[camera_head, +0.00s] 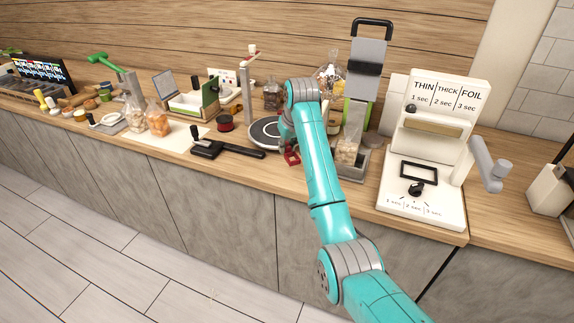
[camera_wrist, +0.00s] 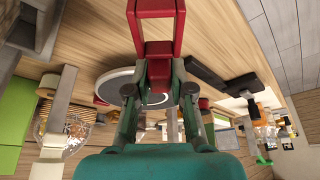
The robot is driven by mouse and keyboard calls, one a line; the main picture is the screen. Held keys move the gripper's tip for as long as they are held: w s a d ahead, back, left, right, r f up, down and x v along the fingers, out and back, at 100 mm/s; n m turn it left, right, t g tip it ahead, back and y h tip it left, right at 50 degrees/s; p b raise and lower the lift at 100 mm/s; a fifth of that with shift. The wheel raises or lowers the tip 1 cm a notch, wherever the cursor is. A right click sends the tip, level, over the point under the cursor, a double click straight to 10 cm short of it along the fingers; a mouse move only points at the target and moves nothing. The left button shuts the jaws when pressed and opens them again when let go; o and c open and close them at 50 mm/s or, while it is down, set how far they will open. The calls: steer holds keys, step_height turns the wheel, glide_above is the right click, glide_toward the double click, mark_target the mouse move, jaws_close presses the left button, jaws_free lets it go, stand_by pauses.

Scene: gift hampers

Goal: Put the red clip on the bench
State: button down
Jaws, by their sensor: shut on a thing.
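The red clip (camera_head: 291,156) shows at the left side of my arm in the head view, in front of the round dark plate with a pale rim (camera_head: 265,131). In the wrist view the red clip (camera_wrist: 158,49) is large, with an open frame-like loop pointing away from my fingers. My gripper (camera_wrist: 159,92) is shut on the clip's narrower end. In the head view my gripper is mostly hidden behind my arm. The wooden bench (camera_head: 262,172) lies below the clip; I cannot tell whether the clip touches it.
A black-handled tool (camera_head: 232,148) lies left of the clip. A clear bin of pale contents (camera_head: 346,151) and a white sealing machine (camera_head: 425,185) stand on the right. Bagged goods (camera_head: 157,119) stand farther left. Bare wood runs along the bench's front edge.

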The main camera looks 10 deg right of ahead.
mark_target(286, 169)
steer(key=shift+f, duration=3.6)
steer(key=shift+f, duration=0.15)
steer(key=c, duration=1)
jaws_free()
steer(key=v, duration=1.2)
steer(key=shift+d, duration=0.1)
